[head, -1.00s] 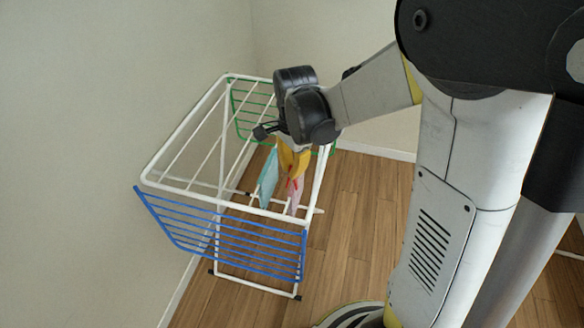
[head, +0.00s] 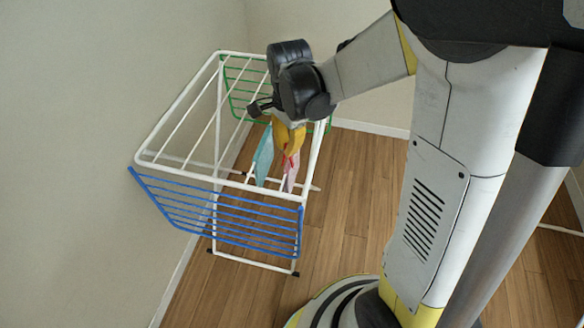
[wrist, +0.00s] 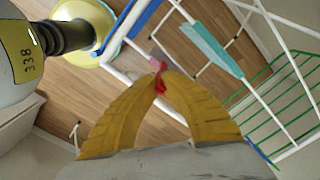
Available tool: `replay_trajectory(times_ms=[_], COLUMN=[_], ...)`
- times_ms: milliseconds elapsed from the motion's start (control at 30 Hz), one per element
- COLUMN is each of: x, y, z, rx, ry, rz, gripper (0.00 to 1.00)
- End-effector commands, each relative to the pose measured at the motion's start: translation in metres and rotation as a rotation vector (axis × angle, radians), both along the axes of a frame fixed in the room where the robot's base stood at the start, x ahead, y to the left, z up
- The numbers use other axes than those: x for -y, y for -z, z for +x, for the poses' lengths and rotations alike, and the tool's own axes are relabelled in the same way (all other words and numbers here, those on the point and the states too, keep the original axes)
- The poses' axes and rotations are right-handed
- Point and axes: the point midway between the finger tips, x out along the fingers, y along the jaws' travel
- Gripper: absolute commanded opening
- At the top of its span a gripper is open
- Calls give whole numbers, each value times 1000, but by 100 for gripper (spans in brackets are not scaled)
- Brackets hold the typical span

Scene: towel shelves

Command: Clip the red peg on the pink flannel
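The pink flannel (head: 291,175) hangs on the drying rack (head: 230,183), just below my gripper in the head view. My gripper (wrist: 160,86) has yellow fingers that meet at the tips around the red peg (wrist: 160,74). The peg also shows as a small red mark (head: 286,161) below the fingers in the head view. It overlaps the flannel in the picture, but I cannot tell whether it grips the cloth. My fingers partly hide the flannel in the wrist view.
A light blue cloth (head: 263,155) hangs on the rack just left of the flannel. The rack has a blue wing (head: 225,215) at the front and a green wing (head: 245,90) at the back. Walls stand behind and left. The wooden floor (head: 355,200) is open right of the rack.

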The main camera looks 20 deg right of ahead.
Motion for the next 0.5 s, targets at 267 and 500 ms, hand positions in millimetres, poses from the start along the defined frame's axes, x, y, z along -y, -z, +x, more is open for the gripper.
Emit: replay_trajectory(times_ms=[267, 500], x=[0, 0], y=[7, 13], z=[0, 0], rx=[0, 0], ry=[0, 0], rz=[0, 0], gripper=[0, 0])
